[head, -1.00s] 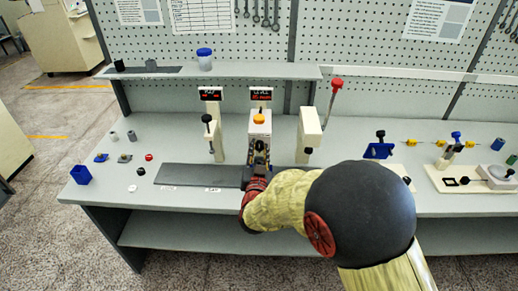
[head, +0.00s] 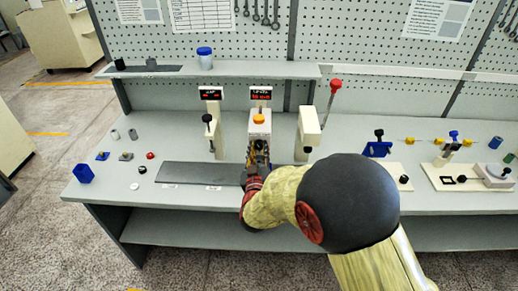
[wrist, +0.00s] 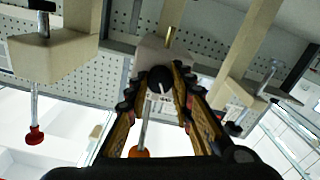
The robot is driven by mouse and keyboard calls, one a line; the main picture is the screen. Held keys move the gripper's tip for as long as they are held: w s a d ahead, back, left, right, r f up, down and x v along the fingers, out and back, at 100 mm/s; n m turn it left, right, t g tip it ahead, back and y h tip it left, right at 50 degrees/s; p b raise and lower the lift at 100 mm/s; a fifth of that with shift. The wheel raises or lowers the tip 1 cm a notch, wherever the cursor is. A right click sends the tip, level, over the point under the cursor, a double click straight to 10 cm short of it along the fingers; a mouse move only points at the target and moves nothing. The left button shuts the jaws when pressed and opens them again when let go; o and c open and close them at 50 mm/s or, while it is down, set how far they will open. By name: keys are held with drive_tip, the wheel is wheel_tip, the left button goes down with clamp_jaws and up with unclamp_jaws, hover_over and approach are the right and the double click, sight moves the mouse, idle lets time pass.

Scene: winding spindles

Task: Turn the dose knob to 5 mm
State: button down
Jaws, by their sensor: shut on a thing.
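The dose knob shows as a round black knob (wrist: 160,79) with a white pointer line in the wrist view, on the front of a pale post. My gripper (wrist: 158,92) has its fingers on both sides of the knob and is shut on it. In the head view my gripper (head: 258,163) is at the front of the middle station, and its fingers hide the knob. Above it are an orange cap (head: 259,119) and a small display (head: 261,93) with red characters, too small to read surely.
A post with a black ball lever (head: 208,118) stands to the left and a post with a red-tipped lever (head: 335,86) to the right. A dark mat (head: 200,174) lies left of my gripper. A shelf (head: 220,72) runs behind. Small parts lie at the far left.

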drive_tip(key=c, duration=1.5)
unclamp_jaws()
drive_tip(key=shift+c, duration=0.2)
drive_tip(key=s, duration=1.2)
drive_tip(key=shift+a, duration=0.2)
